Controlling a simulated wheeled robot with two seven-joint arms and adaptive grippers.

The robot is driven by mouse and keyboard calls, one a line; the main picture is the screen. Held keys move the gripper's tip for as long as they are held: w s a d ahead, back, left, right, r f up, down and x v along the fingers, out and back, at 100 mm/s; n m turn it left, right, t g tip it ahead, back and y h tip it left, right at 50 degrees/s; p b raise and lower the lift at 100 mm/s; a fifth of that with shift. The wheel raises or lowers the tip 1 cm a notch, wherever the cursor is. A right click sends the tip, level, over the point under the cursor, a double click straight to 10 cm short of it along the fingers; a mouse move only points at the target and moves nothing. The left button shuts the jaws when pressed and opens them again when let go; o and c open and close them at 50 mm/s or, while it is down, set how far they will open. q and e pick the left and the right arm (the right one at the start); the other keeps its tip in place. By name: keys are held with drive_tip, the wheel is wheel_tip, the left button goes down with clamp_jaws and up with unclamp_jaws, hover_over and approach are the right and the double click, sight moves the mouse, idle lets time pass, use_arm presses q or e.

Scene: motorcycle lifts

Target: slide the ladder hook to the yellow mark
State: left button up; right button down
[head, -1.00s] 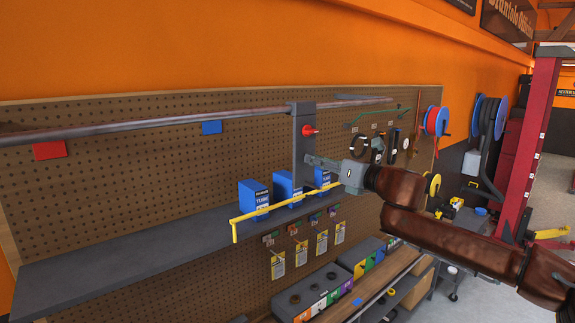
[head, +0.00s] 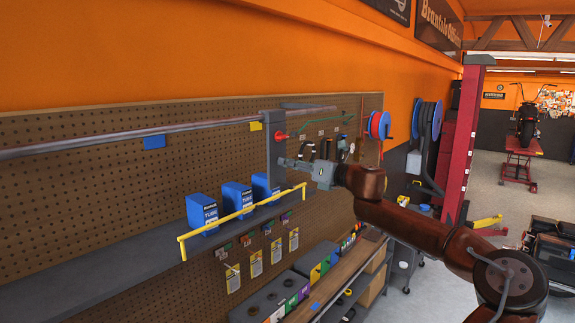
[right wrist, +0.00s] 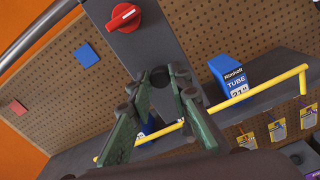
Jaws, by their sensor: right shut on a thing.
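The ladder hook (head: 272,152) is a grey upright plate with a red knob, hanging on the long metal rail (head: 80,143). The yellow mark (head: 255,126) shows just left of the hook's upper part in the head view. My right gripper (head: 284,163) is shut on the ladder hook at its lower part. In the right wrist view the hook plate (right wrist: 150,45) runs down between the gripper's fingers (right wrist: 158,92), with its red knob above; the yellow mark does not show there. My left gripper is out of view.
A blue mark (head: 154,142) lies further left along the rail. Blue tube boxes (head: 237,198) stand on the grey shelf (head: 110,256) below, behind a yellow bar (head: 240,214). Hose reels (head: 377,125) hang further right.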

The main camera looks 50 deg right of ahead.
drive_tip(key=c, duration=1.8)
unclamp_jaws()
drive_tip(key=shift+s+r, duration=0.15)
drive_tip(key=shift+c, duration=0.2)
drive_tip(key=shift+o, duration=0.4)
drive_tip(key=s, duration=1.1)
drive_tip(key=shift+s, duration=0.4)
